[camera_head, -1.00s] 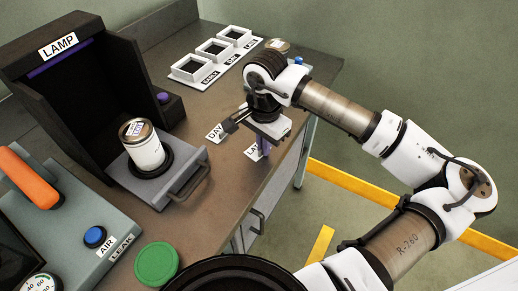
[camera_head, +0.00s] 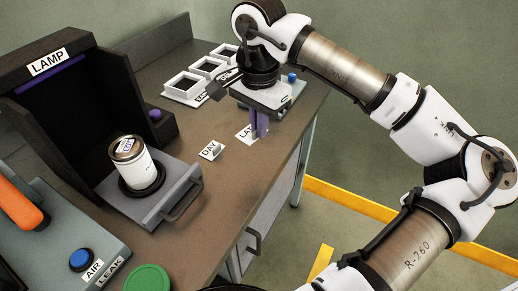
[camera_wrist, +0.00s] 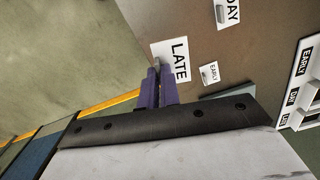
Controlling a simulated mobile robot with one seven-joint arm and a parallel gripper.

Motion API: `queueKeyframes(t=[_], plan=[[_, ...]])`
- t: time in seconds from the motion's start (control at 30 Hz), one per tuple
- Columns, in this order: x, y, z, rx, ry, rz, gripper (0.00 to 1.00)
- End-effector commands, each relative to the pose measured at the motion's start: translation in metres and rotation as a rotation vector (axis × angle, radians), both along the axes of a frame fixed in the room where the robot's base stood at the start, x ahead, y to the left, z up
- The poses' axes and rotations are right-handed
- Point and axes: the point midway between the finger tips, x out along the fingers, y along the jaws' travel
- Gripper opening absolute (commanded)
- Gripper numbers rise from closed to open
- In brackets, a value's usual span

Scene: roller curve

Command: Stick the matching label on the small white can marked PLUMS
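A small white can (camera_head: 138,168) with a brownish lid stands upright on the drawer tray of the lamp box in the head view. A purple-marked patch is on its lid; its lettering is too small to read. The LATE label (camera_head: 243,134) lies on the counter beside my gripper (camera_head: 259,132), and shows in the wrist view (camera_wrist: 178,62). The DAY label (camera_head: 211,151) lies nearer the can, also in the wrist view (camera_wrist: 228,12). The small EARLY label (camera_wrist: 208,75) shows in the wrist view. My purple fingers are close together above the counter near LATE; whether they are shut is unclear.
The black LAMP box (camera_head: 50,100) stands at the left, its handled tray (camera_head: 165,205) out. White square bins (camera_head: 184,86) stand at the back. An AIR/LEAK unit (camera_head: 60,245) and a green disc (camera_head: 148,279) are at the front. Counter between tray and labels is clear.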

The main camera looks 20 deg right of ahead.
Motion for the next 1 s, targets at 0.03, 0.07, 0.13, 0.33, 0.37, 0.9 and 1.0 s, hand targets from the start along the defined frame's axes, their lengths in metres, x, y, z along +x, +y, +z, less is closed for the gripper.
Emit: queueKeyframes(t=[0.03, 0.07, 0.13, 0.33, 0.37, 0.9, 1.0], plan=[[0.001, 0.0, 0.012, -0.001, -0.003, -0.001, 0.0], [0.001, 0.0, 0.019, -0.002, -0.004, -0.002, 0.0], [0.001, 0.0, 0.035, -0.001, -0.003, 0.0, 0.0], [0.0, 0.0, 0.069, 0.0, -0.001, -0.001, 0.0], [0.001, 0.0, 0.072, 0.0, -0.001, -0.001, 0.0], [0.0, 0.0, 0.088, 0.001, 0.001, 0.0, 0.0], [0.0, 0.0, 0.088, 0.001, 0.001, 0.0, 0.0]])
